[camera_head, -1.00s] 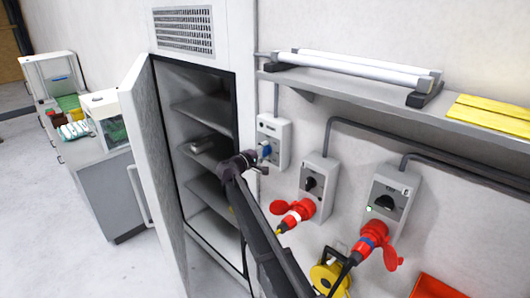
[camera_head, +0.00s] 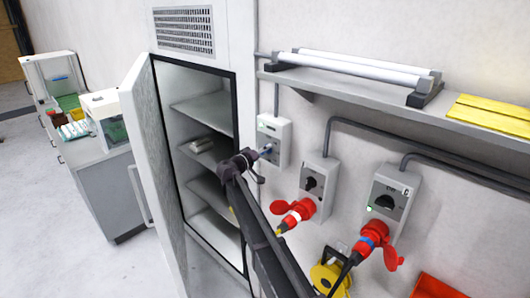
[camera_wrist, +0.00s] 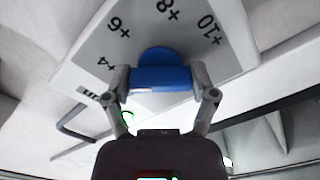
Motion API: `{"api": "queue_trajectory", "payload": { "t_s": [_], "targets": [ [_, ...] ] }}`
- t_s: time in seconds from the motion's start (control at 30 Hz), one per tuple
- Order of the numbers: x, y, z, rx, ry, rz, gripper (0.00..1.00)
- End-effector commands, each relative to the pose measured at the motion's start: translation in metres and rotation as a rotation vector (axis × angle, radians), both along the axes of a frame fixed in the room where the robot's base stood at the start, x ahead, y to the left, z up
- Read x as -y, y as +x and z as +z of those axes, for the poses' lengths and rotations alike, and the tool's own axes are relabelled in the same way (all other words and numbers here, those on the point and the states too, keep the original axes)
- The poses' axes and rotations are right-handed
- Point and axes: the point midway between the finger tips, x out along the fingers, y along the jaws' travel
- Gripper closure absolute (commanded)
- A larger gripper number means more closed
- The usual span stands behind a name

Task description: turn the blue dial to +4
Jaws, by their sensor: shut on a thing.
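The blue dial (camera_head: 266,150) sits on the front of a small grey-white wall box (camera_head: 281,141) beside the open cabinet. In the wrist view the dial (camera_wrist: 161,78) is between the two fingers of my gripper (camera_wrist: 161,88), which is shut on it from both sides. The white scale plate (camera_wrist: 90,48) around the dial carries the marks +4, +6, +8 and +10. They appear rotated in this view. Which mark the dial points to cannot be told, as no pointer is clear. In the head view the gripper (camera_head: 256,156) is small and touches the dial.
An open cabinet with shelves (camera_head: 203,103) stands left of the dial box, its door (camera_head: 168,180) swung out. To the right are two more switch boxes (camera_head: 317,183) with red plugs (camera_head: 299,212). A wall shelf (camera_head: 385,95) with tubes (camera_head: 350,68) runs above.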

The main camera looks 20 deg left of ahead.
Motion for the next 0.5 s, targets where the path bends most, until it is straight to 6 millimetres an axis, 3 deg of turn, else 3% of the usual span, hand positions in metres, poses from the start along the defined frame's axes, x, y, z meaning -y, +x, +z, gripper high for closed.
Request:
{"api": "queue_trajectory", "payload": {
  "t_s": [0.5],
  "targets": [
    [0.0000,0.0013,0.0008,0.055,0.125,0.000,0.73]
  ]
}}
